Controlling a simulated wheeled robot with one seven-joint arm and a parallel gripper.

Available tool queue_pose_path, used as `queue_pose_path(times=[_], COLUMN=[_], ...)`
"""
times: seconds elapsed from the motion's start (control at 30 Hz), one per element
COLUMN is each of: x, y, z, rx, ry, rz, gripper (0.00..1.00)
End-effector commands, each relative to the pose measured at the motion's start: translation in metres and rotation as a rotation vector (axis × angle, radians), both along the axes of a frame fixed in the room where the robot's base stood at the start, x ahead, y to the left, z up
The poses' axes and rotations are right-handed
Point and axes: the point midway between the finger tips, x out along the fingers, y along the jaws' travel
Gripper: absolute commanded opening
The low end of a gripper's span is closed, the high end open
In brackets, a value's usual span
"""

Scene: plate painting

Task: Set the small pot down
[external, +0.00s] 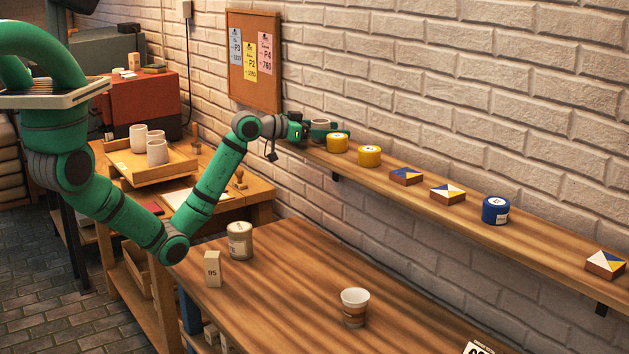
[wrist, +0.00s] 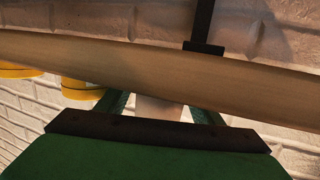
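My gripper (external: 322,132) is at the left end of the wall shelf (external: 540,230), with its fingers on either side of a small pale grey-brown pot (external: 320,125). The pot looks upright and held. In the wrist view the green fingers (wrist: 160,108) flank the pale pot (wrist: 157,109), which lies right against the shelf edge (wrist: 120,68). I cannot tell whether its base touches the shelf. The dark bar of my gripper hides much of the pot there.
Two yellow tins (external: 337,143) (external: 369,155) stand close right of my gripper. Painted tiles (external: 406,176) and a blue tin (external: 496,210) sit farther along. Below, a workbench (external: 280,290) carries a cup (external: 355,307) and a jar (external: 240,241). A notice board (external: 254,60) hangs above.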

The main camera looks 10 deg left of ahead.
Motion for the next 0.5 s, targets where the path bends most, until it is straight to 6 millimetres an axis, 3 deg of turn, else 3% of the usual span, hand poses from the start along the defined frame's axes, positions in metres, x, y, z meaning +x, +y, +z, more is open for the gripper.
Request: queue_pose_path(times=[0.23, 0.5], x=[-0.003, -0.026], y=[0.006, 0.048], z=[0.004, 0.012], rx=[-0.002, -0.002], ry=[-0.001, -0.002], rz=[0.001, 0.003], gripper=[0.60, 0.60])
